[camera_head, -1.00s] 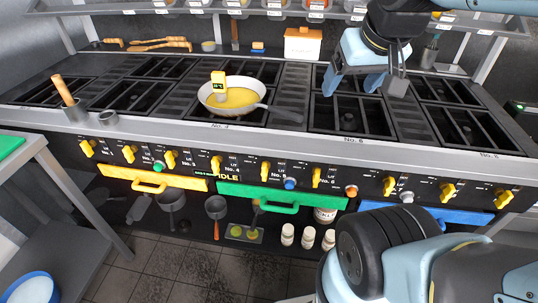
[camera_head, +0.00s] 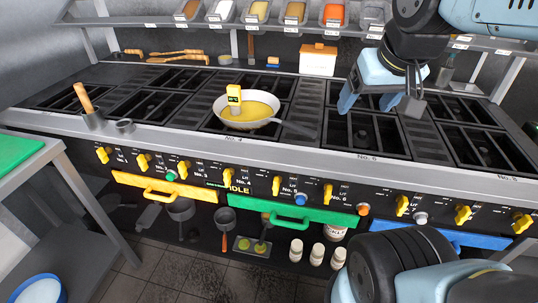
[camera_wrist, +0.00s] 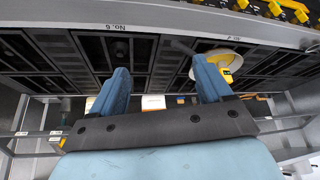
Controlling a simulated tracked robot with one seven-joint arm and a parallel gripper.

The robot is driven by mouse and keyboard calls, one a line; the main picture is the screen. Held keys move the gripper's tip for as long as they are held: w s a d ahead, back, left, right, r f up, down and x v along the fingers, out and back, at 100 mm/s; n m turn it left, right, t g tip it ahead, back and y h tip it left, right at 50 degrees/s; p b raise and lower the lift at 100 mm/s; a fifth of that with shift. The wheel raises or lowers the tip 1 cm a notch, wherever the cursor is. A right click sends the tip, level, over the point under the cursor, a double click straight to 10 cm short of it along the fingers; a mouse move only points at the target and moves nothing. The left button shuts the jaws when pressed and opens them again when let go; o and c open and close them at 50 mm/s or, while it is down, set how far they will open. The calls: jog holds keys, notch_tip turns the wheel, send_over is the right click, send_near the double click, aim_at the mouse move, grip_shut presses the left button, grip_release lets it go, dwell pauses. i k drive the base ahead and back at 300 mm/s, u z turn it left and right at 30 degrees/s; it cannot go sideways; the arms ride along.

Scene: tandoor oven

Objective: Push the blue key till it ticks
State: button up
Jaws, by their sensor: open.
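The blue key (camera_head: 300,199) is a small round button on the black front panel of the range, between yellow knobs and just above the green handle. My gripper (camera_head: 367,103) is open and empty. It hangs above the burner grates near No. 6, higher than the blue key, behind it and to its right, well apart from it. In the wrist view both blue fingers of my gripper (camera_wrist: 160,68) show spread apart with nothing between them. I cannot make out the blue key in that view.
A pan (camera_head: 247,110) with yellow contents and a yellow thermometer sits on the grates. A green button (camera_head: 171,175), an orange button (camera_head: 363,209) and a grey button (camera_head: 421,218) share the panel. The green handle (camera_head: 290,212) juts out below. A shelf with containers (camera_head: 296,12) runs behind.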

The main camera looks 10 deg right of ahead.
aim_at(300, 200)
jog(key=u, duration=0.95)
jog(key=k, duration=0.9)
jog(key=z, duration=0.95)
